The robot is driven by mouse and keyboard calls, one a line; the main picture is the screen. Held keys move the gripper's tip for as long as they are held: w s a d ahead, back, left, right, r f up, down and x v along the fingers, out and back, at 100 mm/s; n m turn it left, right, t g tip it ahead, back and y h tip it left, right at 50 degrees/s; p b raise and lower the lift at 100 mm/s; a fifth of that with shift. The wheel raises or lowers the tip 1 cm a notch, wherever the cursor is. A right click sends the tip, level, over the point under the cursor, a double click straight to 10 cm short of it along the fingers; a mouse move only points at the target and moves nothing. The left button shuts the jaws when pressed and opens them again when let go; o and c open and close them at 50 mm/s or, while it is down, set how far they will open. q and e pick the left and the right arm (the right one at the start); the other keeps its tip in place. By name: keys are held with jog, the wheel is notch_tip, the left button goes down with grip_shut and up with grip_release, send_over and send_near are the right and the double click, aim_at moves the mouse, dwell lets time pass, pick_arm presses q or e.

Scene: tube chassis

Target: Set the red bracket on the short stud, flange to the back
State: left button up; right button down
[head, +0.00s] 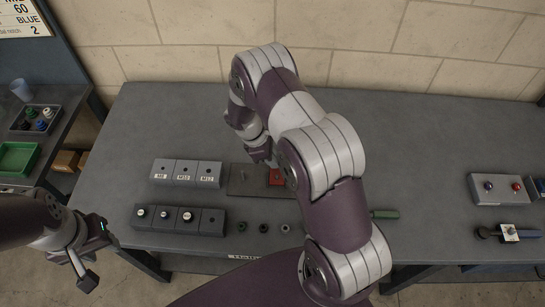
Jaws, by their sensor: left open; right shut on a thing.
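The red bracket (276,178) is over the right part of a dark flat plate (240,187) in the middle of the table. My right gripper (268,164) is above it, pointing down and shut on the bracket. My own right arm hides part of the bracket and the plate's right end. I cannot tell whether the bracket touches the plate or which way its flange faces. A small stud-like detail (246,173) shows on the plate left of the bracket; its height is unclear. My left gripper (87,271) is open and empty, off the table's front left corner.
A grey block marked M8, M10 and M12 (186,173) stands left of the plate. A darker block with knobs (180,219) is in front of it. Several small rings (263,228) lie before the plate.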

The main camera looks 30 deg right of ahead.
jog(key=shift+f, duration=0.45)
jog(key=c, duration=1.1)
grip_release()
jog(key=v, duration=1.2)
jog(key=shift+r, duration=0.35)
jog(key=shift+w, duration=0.15)
